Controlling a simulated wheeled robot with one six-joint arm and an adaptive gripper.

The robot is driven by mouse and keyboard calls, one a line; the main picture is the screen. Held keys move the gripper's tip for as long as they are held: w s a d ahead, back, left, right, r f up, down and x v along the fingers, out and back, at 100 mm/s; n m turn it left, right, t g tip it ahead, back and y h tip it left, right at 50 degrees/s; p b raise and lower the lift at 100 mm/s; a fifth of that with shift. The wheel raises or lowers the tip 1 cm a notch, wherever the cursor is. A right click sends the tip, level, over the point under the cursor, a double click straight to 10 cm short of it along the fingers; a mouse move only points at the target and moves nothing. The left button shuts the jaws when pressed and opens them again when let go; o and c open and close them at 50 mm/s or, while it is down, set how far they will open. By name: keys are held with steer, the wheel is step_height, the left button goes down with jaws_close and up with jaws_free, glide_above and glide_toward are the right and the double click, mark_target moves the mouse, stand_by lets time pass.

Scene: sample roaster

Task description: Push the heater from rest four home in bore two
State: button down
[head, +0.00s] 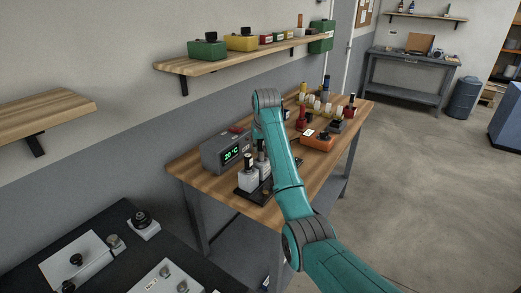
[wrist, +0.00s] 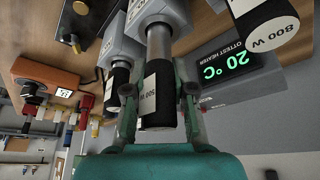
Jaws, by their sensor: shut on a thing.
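My gripper (wrist: 158,98) is shut on a heater (wrist: 157,75) with a black grip, a white "W" label and a bare metal shaft. The shaft runs to a grey-white block (wrist: 166,14) and looks partly in it; how deep, I cannot tell. A second heater (wrist: 119,84) stands in another block to the left in the wrist view, and an "800 W" heater (wrist: 262,25) is at upper right. In the head view, pale blocks (head: 248,183) with black-topped heaters stand on a dark base (head: 245,196), and my arm hides my gripper.
The grey heater tester (head: 226,151) reads 20 °C close behind the blocks. An orange instrument (head: 317,142) and several small bottles and tools crowd the bench to the right. A wall shelf (head: 230,57) hangs above. The bench's front edge is fairly clear.

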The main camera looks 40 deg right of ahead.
steer(key=shift+r, duration=2.3)
steer(key=shift+f, duration=3.7)
steer(key=shift+r, duration=3.6)
